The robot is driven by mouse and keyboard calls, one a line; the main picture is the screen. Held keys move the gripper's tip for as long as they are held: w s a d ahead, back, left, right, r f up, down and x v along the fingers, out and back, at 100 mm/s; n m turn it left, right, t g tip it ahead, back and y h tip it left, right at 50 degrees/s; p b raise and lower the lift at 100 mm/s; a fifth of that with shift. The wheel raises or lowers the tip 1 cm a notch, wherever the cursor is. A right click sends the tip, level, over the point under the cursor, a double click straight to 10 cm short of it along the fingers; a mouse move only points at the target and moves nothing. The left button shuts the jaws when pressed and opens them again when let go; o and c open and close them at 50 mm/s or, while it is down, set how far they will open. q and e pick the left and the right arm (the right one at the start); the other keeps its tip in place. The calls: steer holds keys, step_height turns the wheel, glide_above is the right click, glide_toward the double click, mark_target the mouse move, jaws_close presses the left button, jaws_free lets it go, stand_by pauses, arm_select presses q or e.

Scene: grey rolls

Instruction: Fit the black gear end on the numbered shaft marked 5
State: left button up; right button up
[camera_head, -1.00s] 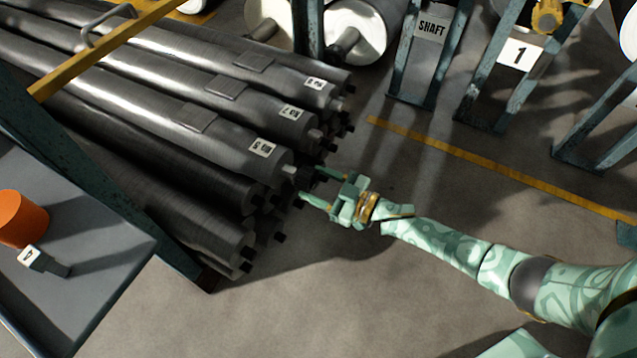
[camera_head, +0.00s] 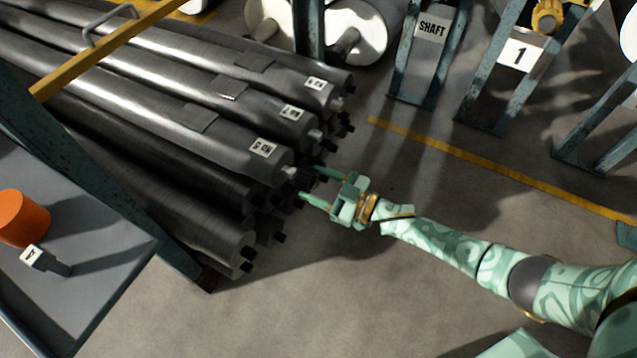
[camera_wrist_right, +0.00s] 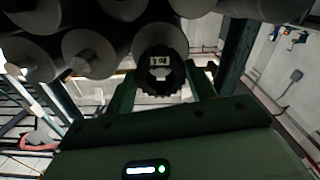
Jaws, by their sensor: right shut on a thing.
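The numbered shaft marked 5 (camera_head: 215,130) is a grey roll on top of the stack, its tag near the right end. A pale stub (camera_head: 289,171) shows at that end. My right gripper (camera_head: 309,183) is at the stack's right end, just beyond this stub. In the wrist view its two fingers are on either side of the black gear end (camera_wrist_right: 145,84), a toothed ring with a small pale label, and the gripper is shut on it. The ring overlaps a roll's end face (camera_wrist_right: 160,38); I cannot tell whether it touches the stub. My left gripper is not in view.
Other grey rolls (camera_head: 250,98) with number tags lie close beside and below. A yellow bar (camera_head: 95,50) crosses the stack. A grey table (camera_head: 110,262) with an orange cylinder (camera_head: 22,218) stands at left. Open floor (camera_head: 330,270) lies in front, stands (camera_head: 487,100) behind.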

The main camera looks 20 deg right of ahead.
mark_target(302, 178)
steer(key=shift+w+a, duration=0.15)
steer(key=shift+w+a, duration=0.2)
steer(key=shift+w, duration=0.1)
steer(key=shift+w+a+b, duration=0.3)
steer(key=shift+w+a, duration=0.1)
steer(key=shift+w, duration=0.1)
steer(key=shift+x, duration=0.95)
steer(key=o, duration=1.3)
